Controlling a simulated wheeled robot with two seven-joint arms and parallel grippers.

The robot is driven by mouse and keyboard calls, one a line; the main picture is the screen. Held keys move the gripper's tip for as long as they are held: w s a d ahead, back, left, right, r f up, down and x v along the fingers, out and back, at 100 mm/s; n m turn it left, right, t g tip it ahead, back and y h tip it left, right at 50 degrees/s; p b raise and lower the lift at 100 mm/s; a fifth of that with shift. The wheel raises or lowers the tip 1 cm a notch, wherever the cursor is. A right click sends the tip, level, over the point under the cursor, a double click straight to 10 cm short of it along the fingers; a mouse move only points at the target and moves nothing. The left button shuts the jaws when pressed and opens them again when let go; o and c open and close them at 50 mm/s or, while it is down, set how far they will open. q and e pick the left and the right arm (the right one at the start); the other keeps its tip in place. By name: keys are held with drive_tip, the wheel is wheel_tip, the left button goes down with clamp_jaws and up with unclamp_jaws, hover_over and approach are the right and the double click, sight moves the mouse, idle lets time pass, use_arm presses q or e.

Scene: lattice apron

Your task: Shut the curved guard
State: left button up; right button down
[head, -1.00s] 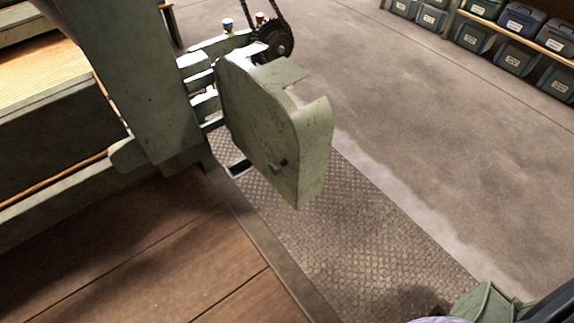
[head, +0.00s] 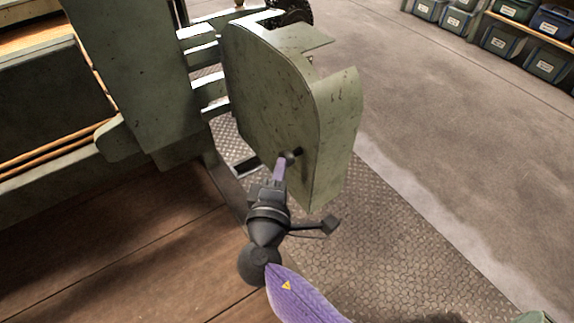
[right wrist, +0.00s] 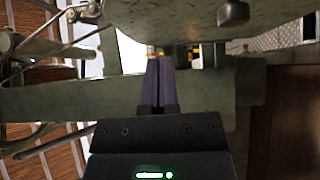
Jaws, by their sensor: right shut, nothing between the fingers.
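The curved guard (head: 275,95) is a worn green metal cover with a rounded outer edge. It stands swung out from the machine frame in the head view, with a gap between them where green brackets show. A dark knob (head: 291,156) sits low on its face. My right gripper (head: 281,166) is shut and empty, its fingertips close to the knob; I cannot tell if they touch. In the right wrist view the shut fingers (right wrist: 158,70) point toward the guard's lower edge (right wrist: 165,22), and the knob (right wrist: 233,13) is to their right. My left gripper is not in view.
The green machine frame (head: 130,75) stands at the left. A dark toothed wheel (head: 293,10) is partly hidden behind the guard. Wooden boards (head: 150,245) and a metal tread plate (head: 365,225) lie below. Bins (head: 505,42) stand on shelves at top right. Open concrete floor (head: 450,130) lies to the right.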

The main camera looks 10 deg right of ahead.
sight(306, 122)
drive_tip(key=x, duration=0.3)
drive_tip(key=d+b+x, duration=0.1)
drive_tip(key=x, duration=0.2)
drive_tip(key=d+b+x, duration=0.1)
drive_tip(key=x, duration=0.2)
drive_tip(key=shift+s+f, duration=0.15)
drive_tip(key=shift+s, duration=0.1)
drive_tip(key=shift+w+d, duration=0.25)
drive_tip(key=shift+d, duration=0.35)
drive_tip(key=shift+d, duration=0.1)
